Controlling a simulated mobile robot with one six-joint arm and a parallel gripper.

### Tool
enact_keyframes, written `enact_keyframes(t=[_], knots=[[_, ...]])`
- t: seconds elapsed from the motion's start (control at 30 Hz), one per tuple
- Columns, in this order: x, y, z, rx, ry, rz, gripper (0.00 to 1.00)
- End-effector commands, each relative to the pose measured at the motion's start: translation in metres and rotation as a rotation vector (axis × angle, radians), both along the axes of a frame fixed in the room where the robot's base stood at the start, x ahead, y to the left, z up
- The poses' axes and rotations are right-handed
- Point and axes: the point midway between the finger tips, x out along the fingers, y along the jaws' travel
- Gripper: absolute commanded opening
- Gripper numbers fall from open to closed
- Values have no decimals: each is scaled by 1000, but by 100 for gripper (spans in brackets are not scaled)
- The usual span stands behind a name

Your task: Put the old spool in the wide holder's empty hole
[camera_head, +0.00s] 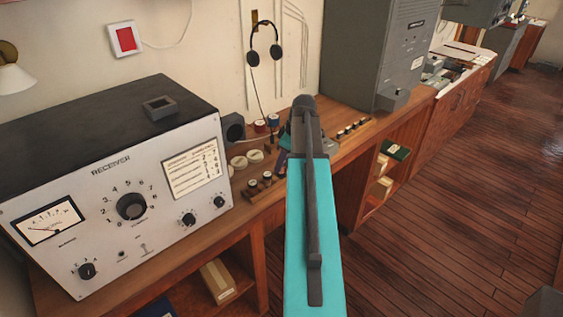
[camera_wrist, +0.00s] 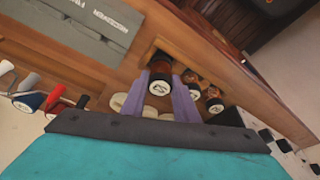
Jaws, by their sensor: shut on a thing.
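My gripper (camera_wrist: 171,98) has purple fingers shut around a spool (camera_wrist: 160,84) with a dark-rimmed white end and a brown-orange body. In the head view my arm mostly hides the gripper, and the held spool cannot be made out. Two similar spools stand beside it in the wrist view, a nearer one (camera_wrist: 191,82) and a farther one (camera_wrist: 214,102). A dark wooden holder (camera_head: 263,190) with spools stands by the receiver. Another row of small pieces (camera_head: 352,128) lies right of my arm. I cannot tell which is the wide holder, its empty hole, or whether the held spool is lifted.
The big receiver (camera_head: 130,190) stands left on the wooden desk, a grey cabinet (camera_head: 375,50) at the back right. Two pale discs (camera_head: 247,160) and red and blue reels (camera_head: 266,123) lie behind the holder. Headphones (camera_head: 264,45) hang on the wall.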

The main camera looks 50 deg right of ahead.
Motion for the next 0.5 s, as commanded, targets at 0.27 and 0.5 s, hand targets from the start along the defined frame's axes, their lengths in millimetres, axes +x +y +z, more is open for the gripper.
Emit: enact_keyframes(t=[0.27, 0.5], knots=[[1, 1, -4, -1, 0, 2, 5], [1, 1, -6, -1, 0, 2, 5]])
